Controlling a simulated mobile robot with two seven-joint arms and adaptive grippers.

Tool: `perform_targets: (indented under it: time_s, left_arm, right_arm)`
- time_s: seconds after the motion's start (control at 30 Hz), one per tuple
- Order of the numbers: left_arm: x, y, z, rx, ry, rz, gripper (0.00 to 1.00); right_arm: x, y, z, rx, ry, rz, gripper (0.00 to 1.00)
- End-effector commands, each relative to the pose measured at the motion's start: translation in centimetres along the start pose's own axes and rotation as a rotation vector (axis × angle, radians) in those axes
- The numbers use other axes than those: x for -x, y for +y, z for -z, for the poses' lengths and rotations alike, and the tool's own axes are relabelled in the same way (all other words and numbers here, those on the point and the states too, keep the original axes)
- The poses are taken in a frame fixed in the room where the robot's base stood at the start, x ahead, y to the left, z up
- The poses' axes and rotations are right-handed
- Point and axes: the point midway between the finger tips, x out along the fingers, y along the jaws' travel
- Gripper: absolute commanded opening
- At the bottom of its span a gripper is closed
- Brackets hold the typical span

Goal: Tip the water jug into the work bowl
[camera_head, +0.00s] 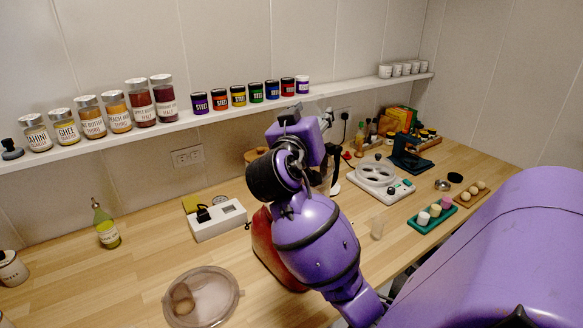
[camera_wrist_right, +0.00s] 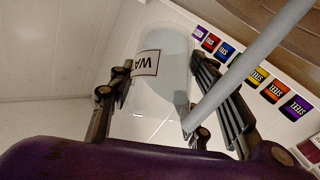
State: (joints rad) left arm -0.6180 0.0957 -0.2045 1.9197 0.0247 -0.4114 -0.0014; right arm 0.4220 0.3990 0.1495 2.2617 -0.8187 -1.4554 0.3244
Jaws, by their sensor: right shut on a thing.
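The water jug (camera_wrist_right: 172,42) is a pale translucent vessel with a white label reading "WA" in the wrist view. It sits between the two dark fingers of my right gripper (camera_wrist_right: 160,95), which is shut on it. In the head view my right gripper (camera_head: 331,163) is partly hidden by my purple wrist, and I cannot make out the jug there. A wide translucent bowl (camera_head: 223,294), apparently the work bowl, stands on the counter at the bottom, left of my right arm and apart from the gripper. Something brownish shows inside it. My left gripper is not in view.
A red object (camera_head: 268,248) stands close behind my right arm. A shelf (camera_head: 225,117) with several jars runs above.

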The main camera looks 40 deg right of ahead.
Motion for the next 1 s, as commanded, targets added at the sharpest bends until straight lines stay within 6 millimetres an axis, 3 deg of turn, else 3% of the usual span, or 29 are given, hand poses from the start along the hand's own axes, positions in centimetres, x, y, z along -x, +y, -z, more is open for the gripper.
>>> perform_targets:
  time_s: [1.0]
  left_arm:
    - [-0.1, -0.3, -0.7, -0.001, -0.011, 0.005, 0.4]
  right_arm:
    - [0.2, 0.2, 0.8, 0.026, 0.102, -0.027, 0.13]
